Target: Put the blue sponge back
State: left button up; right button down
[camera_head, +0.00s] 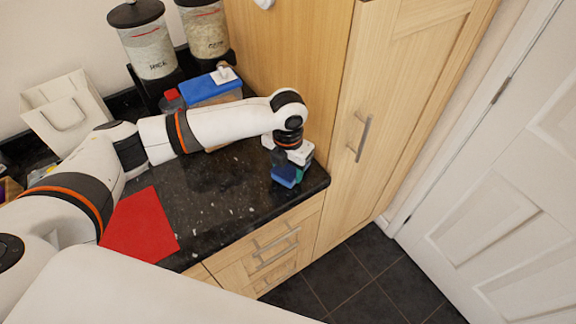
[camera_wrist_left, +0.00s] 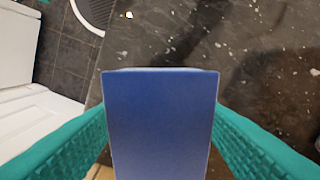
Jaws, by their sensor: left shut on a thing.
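The blue sponge (camera_head: 283,173) is in my left gripper (camera_head: 287,181) near the front right corner of the dark granite counter (camera_head: 225,190). In the left wrist view the sponge (camera_wrist_left: 160,125) is a flat blue block between the two teal fingers, with a finger on each side. The left gripper is shut on it. I cannot tell whether the sponge touches the counter. My right gripper is not in view.
A red mat (camera_head: 143,225) lies at the counter's front left. A tall wooden cabinet (camera_head: 290,50) bounds the right. Bare counter lies between mat and gripper.

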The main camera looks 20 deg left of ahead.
aim_at(288, 168)
pick_arm(q)
jog(key=shift+f, duration=0.3)
jog(key=o, duration=0.9)
jog(key=shift+f, duration=0.1)
notch_tip(288, 168, up, 12)
jog(key=b, duration=0.2)
jog(key=shift+b, duration=0.3)
